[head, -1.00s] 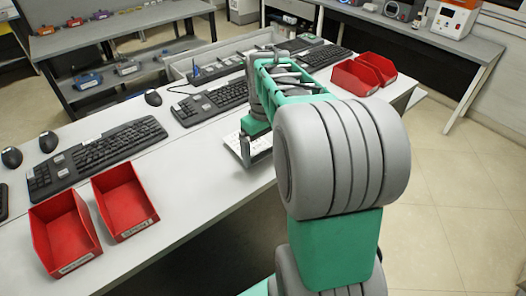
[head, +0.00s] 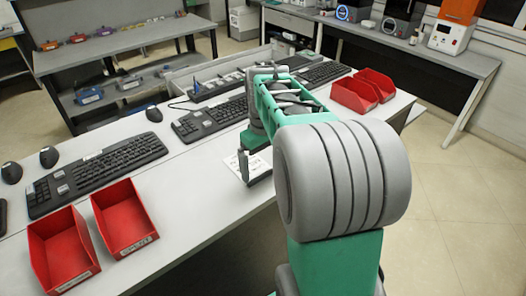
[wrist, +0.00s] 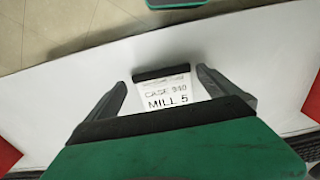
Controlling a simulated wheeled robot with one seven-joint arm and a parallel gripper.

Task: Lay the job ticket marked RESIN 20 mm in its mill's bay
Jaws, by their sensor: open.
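A white card (head: 258,161) lies on the pale bench near its front edge, beside my gripper (head: 252,172). In the wrist view the card (wrist: 172,90) shows dark print that looks like "CASE 940" and "MILL 5"; I cannot read RESIN 20 mm on it. A dark bar crosses its far end. My gripper (wrist: 165,92) is open, with one finger on each side of the card. I cannot tell whether the fingers touch it. The near part of the card is hidden behind my gripper's body.
Two red bins (head: 65,250) stand at the bench's front left, and two more (head: 353,95) at the right. Keyboards (head: 97,172) and mice line the back. The bench (head: 190,205) between the left bins and my gripper is clear.

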